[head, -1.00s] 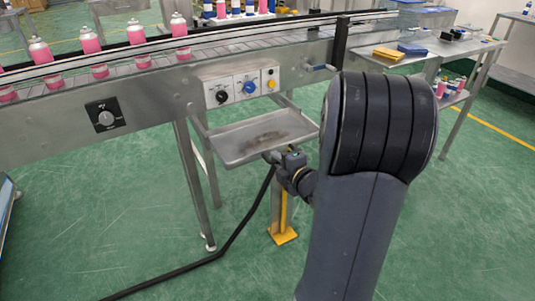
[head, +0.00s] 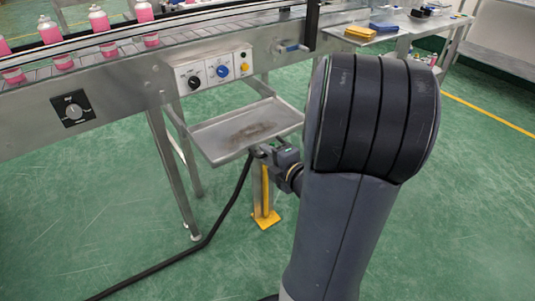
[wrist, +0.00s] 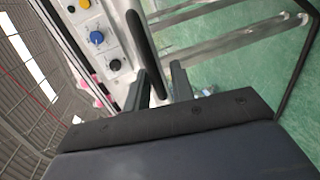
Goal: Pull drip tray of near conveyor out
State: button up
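The drip tray (head: 215,135) is a shallow grey metal pan with a brown stain. It lies level on rails under the near conveyor (head: 125,85), below the control panel. My gripper (head: 262,151) is at the middle of the tray's front edge, partly hidden by its own wrist. The exact contact is hidden behind the fingers.
The control panel (head: 213,70) with knobs is above the tray. A conveyor leg (head: 174,170) stands left, and a yellow-footed post (head: 265,200) stands below. A black cable (head: 215,225) runs over the green floor. The floor in front is otherwise open.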

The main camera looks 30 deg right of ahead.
jog(key=p+v, duration=0.2)
jog(key=v, duration=0.8)
jog(key=shift+s+r, duration=0.15)
jog(key=shift+s, duration=0.2)
jog(key=shift+w, duration=0.15)
dwell(0.6)
jog(key=shift+b+x, duration=1)
jog(key=shift+x, duration=4.35)
